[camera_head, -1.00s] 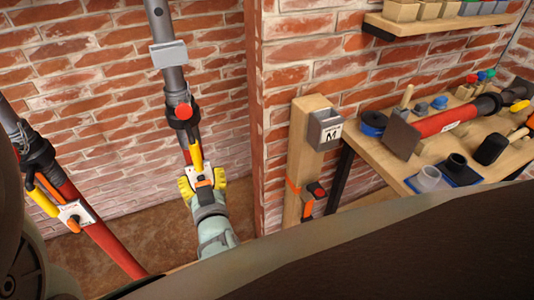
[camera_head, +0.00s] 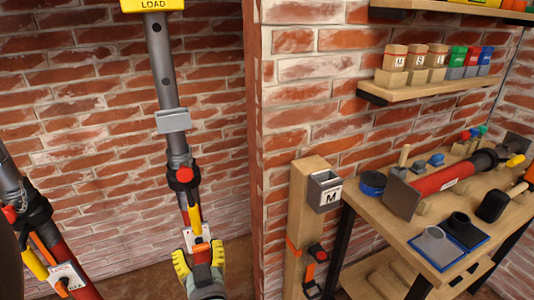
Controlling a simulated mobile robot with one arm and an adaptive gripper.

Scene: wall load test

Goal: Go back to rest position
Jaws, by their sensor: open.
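My gripper (camera_head: 200,254) is at the bottom centre-left, with its yellow fingers spread. It is open, its fingers on either side of the lower part of a prop. The prop (camera_head: 162,62) is a grey and red post standing upright against the brick wall. It has a red knob (camera_head: 184,174), a yellow lever (camera_head: 195,216) and a white label plate. The gripper overlaps the plate in this view, and I cannot tell whether it touches the prop. A yellow plate marked LOAD (camera_head: 152,5) is at the prop's top.
A second red prop (camera_head: 75,275) leans at the lower left. A brick wall corner (camera_head: 262,150) stands right of my gripper. Further right are a wooden post with an M holder (camera_head: 324,191), a workbench (camera_head: 408,225) with another red prop lying on it, and a shelf (camera_head: 440,87) of small blocks.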

